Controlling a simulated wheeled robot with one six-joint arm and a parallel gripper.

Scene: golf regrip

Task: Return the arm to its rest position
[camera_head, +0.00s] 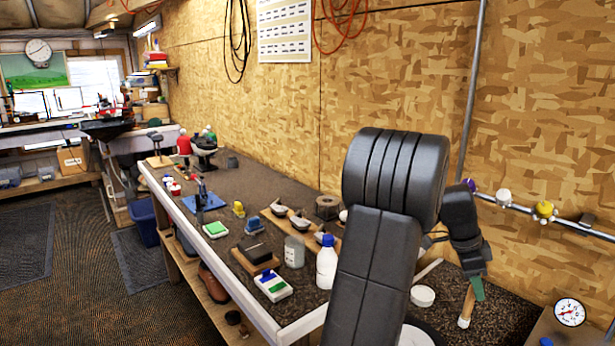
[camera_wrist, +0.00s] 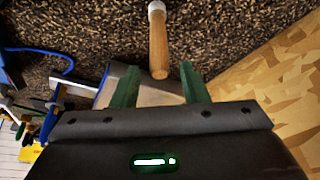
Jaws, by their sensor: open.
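My gripper (camera_wrist: 160,88) shows in the wrist view with its two green fingers spread apart. Nothing is held between them. A wooden handle with a pale end cap (camera_wrist: 158,42) lies just beyond the fingertips, apart from them as far as I can tell. In the head view my gripper (camera_head: 478,290) points down at the right side of the bench, above the dark speckled surface. The wooden handle (camera_head: 467,306) shows right beside the green fingertip. My dark arm stands bent across the middle right and hides part of the bench behind it.
The long workbench (camera_head: 270,195) holds a white bottle (camera_head: 327,265), a clear jar (camera_head: 294,251), a green-and-white box (camera_head: 272,285) and several small tools. A white roll (camera_head: 422,296) sits left of the gripper. A rail (camera_head: 520,208) runs along the wood-panel wall. Floor at left is open.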

